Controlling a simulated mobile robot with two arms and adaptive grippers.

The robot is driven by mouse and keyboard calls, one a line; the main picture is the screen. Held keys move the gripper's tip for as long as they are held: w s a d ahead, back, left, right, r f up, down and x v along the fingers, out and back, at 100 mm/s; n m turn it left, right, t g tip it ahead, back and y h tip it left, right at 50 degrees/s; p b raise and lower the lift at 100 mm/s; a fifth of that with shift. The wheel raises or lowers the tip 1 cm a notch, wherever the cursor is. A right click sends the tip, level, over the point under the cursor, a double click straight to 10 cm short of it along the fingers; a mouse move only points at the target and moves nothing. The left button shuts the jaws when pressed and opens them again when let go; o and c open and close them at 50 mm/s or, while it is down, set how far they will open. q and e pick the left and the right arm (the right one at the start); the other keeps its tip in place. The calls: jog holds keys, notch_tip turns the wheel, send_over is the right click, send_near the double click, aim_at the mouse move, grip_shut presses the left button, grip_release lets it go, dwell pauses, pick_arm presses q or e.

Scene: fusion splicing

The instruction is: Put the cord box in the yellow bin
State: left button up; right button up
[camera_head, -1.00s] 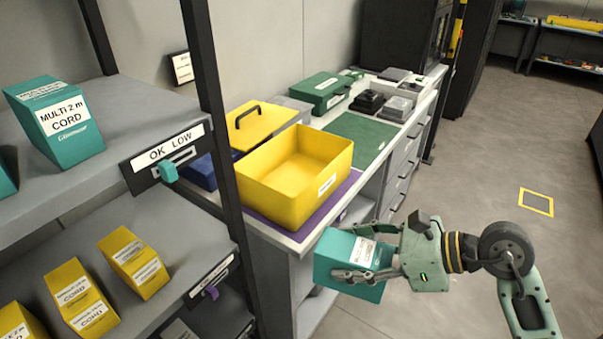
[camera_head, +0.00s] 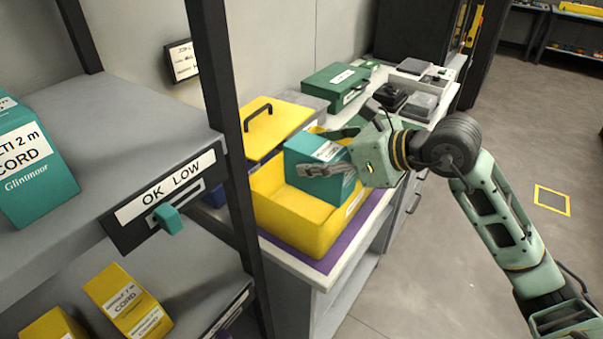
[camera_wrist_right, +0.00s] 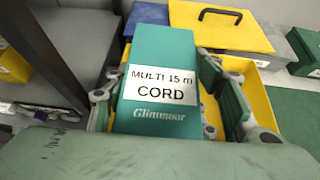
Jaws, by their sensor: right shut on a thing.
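The teal cord box (camera_head: 306,163) is held in my right gripper (camera_head: 332,152), over the open yellow bin (camera_head: 295,222). In the right wrist view the box (camera_wrist_right: 160,115) reads "MULTI 15 m CORD" and sits between the fingers of the right gripper (camera_wrist_right: 165,95). The box overlaps the bin's opening in the head view; its lower part seems at or below rim height, but I cannot tell whether it touches the floor of the bin. The bin also shows behind it in the right wrist view (camera_wrist_right: 262,105). My left gripper is not in view.
A yellow lid or case with a black handle (camera_head: 275,128) lies behind the bin. A green case (camera_head: 336,88) stands farther back on the bench. A dark shelf post (camera_head: 224,130) stands close left of the bin. Shelves (camera_head: 110,130) at left hold teal and yellow boxes.

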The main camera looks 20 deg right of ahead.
jog(key=x, duration=0.4)
jog(key=shift+w+p, duration=0.3)
jog(key=shift+w, duration=0.05)
jog(key=shift+x, duration=0.8)
jog(key=shift+w+f, duration=0.1)
jog(key=shift+f, duration=0.4)
notch_tip(320, 180, down, 3)
jog(key=shift+d+f+p, duration=0.1)
jog(key=shift+p, duration=0.3)
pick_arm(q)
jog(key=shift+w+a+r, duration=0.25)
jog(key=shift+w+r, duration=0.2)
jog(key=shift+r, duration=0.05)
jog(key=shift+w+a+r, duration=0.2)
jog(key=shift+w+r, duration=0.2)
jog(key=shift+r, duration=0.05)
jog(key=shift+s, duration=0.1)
pick_arm(e)
jog(key=shift+f, duration=0.15)
jog(key=shift+f+b, duration=0.55)
jog(key=shift+b, duration=0.1)
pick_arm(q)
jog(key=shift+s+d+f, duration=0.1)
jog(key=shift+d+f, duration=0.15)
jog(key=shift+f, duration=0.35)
pick_arm(e)
jog(key=o, duration=1.4)
